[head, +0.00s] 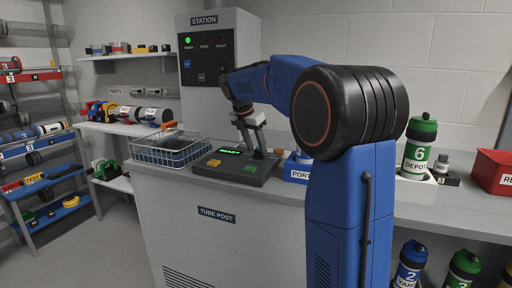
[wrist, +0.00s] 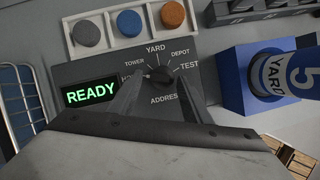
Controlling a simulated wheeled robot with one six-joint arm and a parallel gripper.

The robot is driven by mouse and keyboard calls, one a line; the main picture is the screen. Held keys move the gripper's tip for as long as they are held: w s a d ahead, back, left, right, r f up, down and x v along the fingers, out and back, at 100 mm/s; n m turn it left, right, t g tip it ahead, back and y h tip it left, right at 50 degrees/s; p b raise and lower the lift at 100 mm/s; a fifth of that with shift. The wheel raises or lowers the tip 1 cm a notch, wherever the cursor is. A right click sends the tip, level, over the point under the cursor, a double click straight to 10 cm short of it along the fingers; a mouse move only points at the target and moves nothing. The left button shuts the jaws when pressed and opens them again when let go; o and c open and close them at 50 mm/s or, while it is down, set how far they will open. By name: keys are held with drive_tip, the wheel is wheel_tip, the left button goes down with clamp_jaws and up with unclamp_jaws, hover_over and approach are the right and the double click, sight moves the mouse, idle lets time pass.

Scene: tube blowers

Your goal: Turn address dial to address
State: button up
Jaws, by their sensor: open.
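The address dial (wrist: 160,75) is a small black round knob on the dark console (wrist: 90,70), with the word ADDRESS below it. Labels around it read TOWER, YARD, DEPOT and TEST, and one at the left is partly covered by a finger. I cannot tell for certain which label the dial points at. My gripper (wrist: 162,82) is open, with one finger on each side of the dial; I cannot tell whether they touch it. The console's green display (wrist: 91,93) reads READY. In the head view my gripper (head: 253,151) is over the console (head: 238,168), hiding the dial.
A blue holder (wrist: 235,78) with a carrier (wrist: 278,76) marked 5 YARD stands right of the console. Grey, blue and orange round pieces (wrist: 129,22) lie beyond the console. A wire basket (head: 170,150) stands left, and a green carrier (head: 417,147) marked 6 DEPOT right.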

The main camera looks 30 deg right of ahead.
drive_tip(key=shift+c, duration=0.6)
drive_tip(key=c, duration=0.9)
